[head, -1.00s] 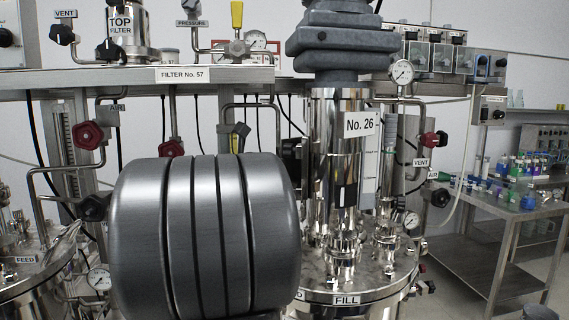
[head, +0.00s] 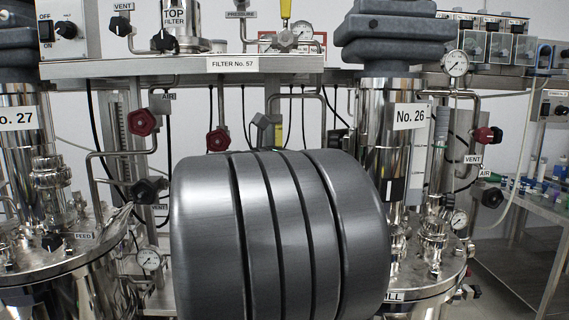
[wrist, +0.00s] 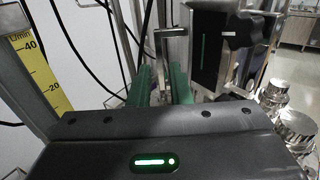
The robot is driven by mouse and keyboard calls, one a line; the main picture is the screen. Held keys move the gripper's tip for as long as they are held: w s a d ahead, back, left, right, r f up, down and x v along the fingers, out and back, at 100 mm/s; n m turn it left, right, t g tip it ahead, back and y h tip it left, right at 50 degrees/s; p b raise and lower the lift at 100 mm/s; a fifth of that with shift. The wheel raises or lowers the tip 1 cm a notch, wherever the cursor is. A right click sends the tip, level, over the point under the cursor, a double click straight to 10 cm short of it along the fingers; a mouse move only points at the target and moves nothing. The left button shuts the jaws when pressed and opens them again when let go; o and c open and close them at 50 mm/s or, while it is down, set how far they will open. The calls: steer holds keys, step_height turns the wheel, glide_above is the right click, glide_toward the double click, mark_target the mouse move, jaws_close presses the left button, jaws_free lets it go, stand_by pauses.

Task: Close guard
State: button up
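My gripper (wrist: 163,92) shows in the wrist view as two green fingers beyond its dark body, with a narrow gap between them. It looks open, and I see nothing clearly held. A dark box-like part with a pale marking (wrist: 220,52) stands just right of and beyond the fingers; it may be the guard, but I cannot tell for sure. A metal bar with a bent top (wrist: 170,40) rises behind the fingers. In the head view my own large grey arm link covers the middle, and my fingers cannot be made out there.
A yellow flow scale (wrist: 35,70) stands at the left in the wrist view. In the head view, steel tanks No. 27 (head: 18,135) and No. 26 (head: 385,140) flank my arm. A shelf labelled FILTER No. 57 (head: 120,68) with red-knobbed pipes runs behind. A bench (head: 540,200) is at right.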

steer(key=v, duration=0.7)
steer(key=shift+s+a, duration=0.1)
steer(key=shift+c, duration=0.4)
